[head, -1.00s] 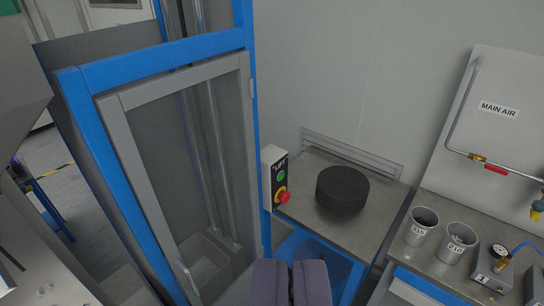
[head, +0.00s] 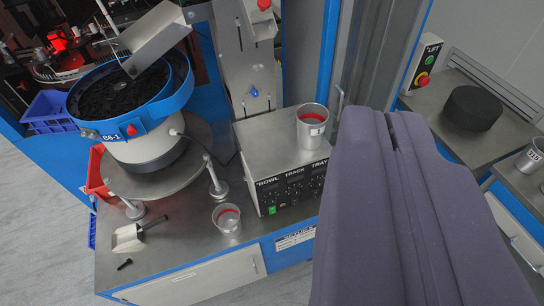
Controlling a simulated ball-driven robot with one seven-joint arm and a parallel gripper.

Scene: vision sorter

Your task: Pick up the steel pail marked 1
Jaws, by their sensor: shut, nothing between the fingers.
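A steel pail (head: 312,128) stands upright on top of the grey control box (head: 262,144). It has a red band inside near its rim and a small white label whose mark is too small to read. A second pail (head: 228,219), pale with a red band, stands on the bench in front of the box. My gripper (head: 388,122) fills much of the right of the view, its dark purple-grey fingers pressed together with nothing between them. It appears to the right of the pail on the box and hides the bench behind it.
A blue-rimmed bowl feeder (head: 133,95) with dark parts stands at left. A scoop (head: 128,237) and a small black piece lie on the bench (head: 185,262). At right are a lift button box (head: 424,64), a black round block (head: 472,108) and another pail (head: 532,156).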

